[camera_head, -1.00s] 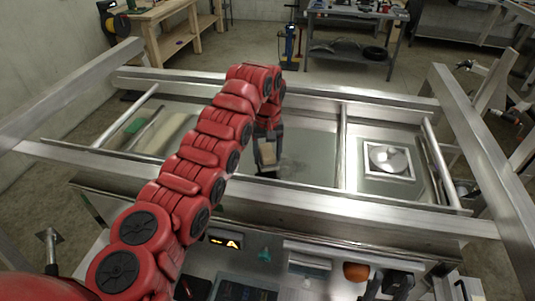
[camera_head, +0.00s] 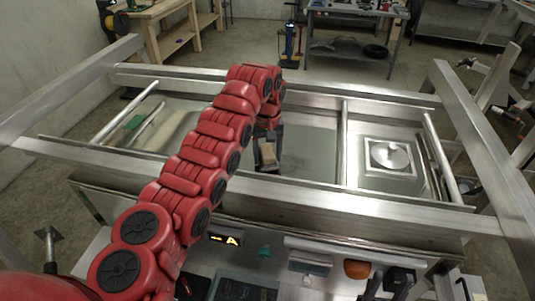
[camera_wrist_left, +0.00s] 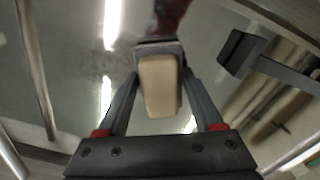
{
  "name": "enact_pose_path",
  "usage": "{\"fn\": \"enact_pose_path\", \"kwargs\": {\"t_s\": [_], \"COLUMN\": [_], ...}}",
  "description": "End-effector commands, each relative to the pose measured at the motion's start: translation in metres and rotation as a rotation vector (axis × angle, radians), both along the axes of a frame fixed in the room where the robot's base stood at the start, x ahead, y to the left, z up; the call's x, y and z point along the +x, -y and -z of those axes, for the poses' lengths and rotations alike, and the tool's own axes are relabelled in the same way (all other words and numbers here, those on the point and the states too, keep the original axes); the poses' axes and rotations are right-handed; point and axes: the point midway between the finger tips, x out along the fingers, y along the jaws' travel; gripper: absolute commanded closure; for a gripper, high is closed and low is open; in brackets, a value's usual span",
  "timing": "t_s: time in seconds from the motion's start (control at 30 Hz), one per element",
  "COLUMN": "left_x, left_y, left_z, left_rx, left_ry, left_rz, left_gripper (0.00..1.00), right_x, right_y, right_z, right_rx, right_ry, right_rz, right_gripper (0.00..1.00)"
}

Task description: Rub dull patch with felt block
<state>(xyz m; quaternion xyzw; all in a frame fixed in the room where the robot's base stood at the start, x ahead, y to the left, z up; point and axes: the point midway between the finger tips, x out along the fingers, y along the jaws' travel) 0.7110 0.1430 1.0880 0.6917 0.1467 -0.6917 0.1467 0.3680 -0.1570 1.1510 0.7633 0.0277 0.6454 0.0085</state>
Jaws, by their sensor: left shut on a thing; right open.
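My left gripper (camera_head: 267,163) reaches over the front beam into the middle bay of the aluminium frame. It is shut on the beige felt block (camera_wrist_left: 160,85), which points down at the shiny metal panel (camera_head: 318,150). The block also shows in the head view (camera_head: 268,153). A mottled dull patch (camera_head: 301,163) lies on the panel just right of the block; in the left wrist view it shows left of the block (camera_wrist_left: 97,66). I cannot tell whether the block touches the panel. My right gripper (camera_head: 398,283) is open and empty at the bottom right.
Metal beams (camera_head: 250,186) border the bay in front and behind, and a crossbar (camera_head: 342,145) stands on its right. An orange object (camera_head: 357,269) and a teal piece (camera_head: 265,252) lie on the front worktop.

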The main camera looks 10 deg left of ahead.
Motion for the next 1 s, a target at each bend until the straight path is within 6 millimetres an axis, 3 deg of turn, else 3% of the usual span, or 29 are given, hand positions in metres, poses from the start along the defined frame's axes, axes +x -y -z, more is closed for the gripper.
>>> {"fn": "enact_pose_path", "kwargs": {"t_s": [0.43, 0.7, 1.0], "left_x": [0.0, 0.0, 0.0], "left_y": [0.003, 0.026, 0.039], "left_z": [0.005, 0.004, 0.004], "left_rx": [0.0, 0.0, 0.0], "left_ry": [0.0, -0.001, -0.001], "left_rz": [0.001, 0.003, 0.002], "left_gripper": [0.77, 0.77, 0.77], "right_x": [0.0, 0.0, 0.0], "right_y": [0.0, 0.0, 0.0], "right_z": [0.005, 0.007, 0.007], "right_rx": [0.0, 0.0, 0.0], "right_ry": [0.0, 0.0, 0.0], "right_rz": [0.0, 0.0, 0.0], "right_gripper": [0.5, 0.5, 0.5]}}
